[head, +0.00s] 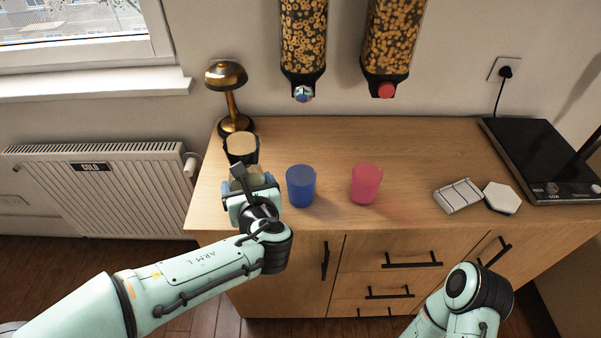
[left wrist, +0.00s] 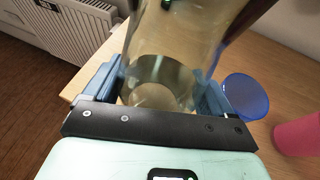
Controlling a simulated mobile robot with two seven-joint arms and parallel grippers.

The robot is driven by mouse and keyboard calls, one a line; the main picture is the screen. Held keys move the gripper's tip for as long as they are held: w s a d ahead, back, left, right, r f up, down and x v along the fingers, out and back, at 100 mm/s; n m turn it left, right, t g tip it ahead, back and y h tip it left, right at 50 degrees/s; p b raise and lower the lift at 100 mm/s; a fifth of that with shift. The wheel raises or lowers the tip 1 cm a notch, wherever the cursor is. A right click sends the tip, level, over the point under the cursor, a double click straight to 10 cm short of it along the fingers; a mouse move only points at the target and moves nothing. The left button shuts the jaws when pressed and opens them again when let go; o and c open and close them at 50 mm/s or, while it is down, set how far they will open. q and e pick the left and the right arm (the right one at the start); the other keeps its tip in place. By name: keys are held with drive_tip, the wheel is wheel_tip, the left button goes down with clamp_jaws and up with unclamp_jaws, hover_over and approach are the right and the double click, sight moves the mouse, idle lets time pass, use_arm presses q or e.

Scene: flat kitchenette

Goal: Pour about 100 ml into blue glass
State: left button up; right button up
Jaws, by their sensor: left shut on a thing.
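The blue glass (head: 301,187) stands upright on the wooden counter, just right of my left gripper. It also shows in the left wrist view (left wrist: 247,97). The vessel looks roughly upright and apart from the blue glass. My gripper hides its lower part in the head view, so I cannot tell whether it touches the counter. My right arm shows at the lower right, but its gripper is out of view.
A pink glass (head: 365,184) stands right of the blue one. A brass lamp (head: 231,95) is behind the vessel. Two cereal dispensers (head: 303,45) (head: 392,40) hang above. A white slatted tile (head: 458,196), a hexagonal coaster (head: 502,198) and a black hob (head: 540,160) are at right.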

use_arm(q)
drive_tip(key=m+y+p, duration=0.1)
drive_tip(key=p, duration=0.1)
drive_tip(key=m+y+p, duration=0.1)
drive_tip(key=m+p, duration=0.1)
drive_tip(key=p, duration=0.1)
drive_tip(key=m+g+y+p, duration=0.1)
drive_tip(key=p, duration=0.2)
drive_tip(key=shift+r+m, duration=0.25)
drive_tip(key=shift+m, duration=0.05)
drive_tip(key=shift+a+f+m+y, duration=0.2)
drive_tip(key=shift+f+m+y, duration=0.15)
drive_tip(key=shift+m+y, duration=0.2)
drive_tip(key=shift+s+a+f+m+g+y, duration=0.3)
drive_tip(key=shift+f+m, duration=0.2)
drive_tip(key=shift+m, duration=0.25)
drive_tip(key=shift+a+f+m+y+b, duration=0.25)
drive_tip(key=shift+f+m+y+b, duration=0.2)
drive_tip(key=shift+m, duration=0.15)
drive_tip(key=shift+r, duration=0.25)
drive_tip(key=shift+a+r+m, duration=0.1)
drive_tip(key=shift+m, duration=0.2)
use_arm(e)
drive_tip(key=s+r+g, duration=0.1)
drive_tip(key=s+r, duration=0.3)
drive_tip(key=r, duration=0.3)
drive_tip(key=shift+a+g, duration=0.4)
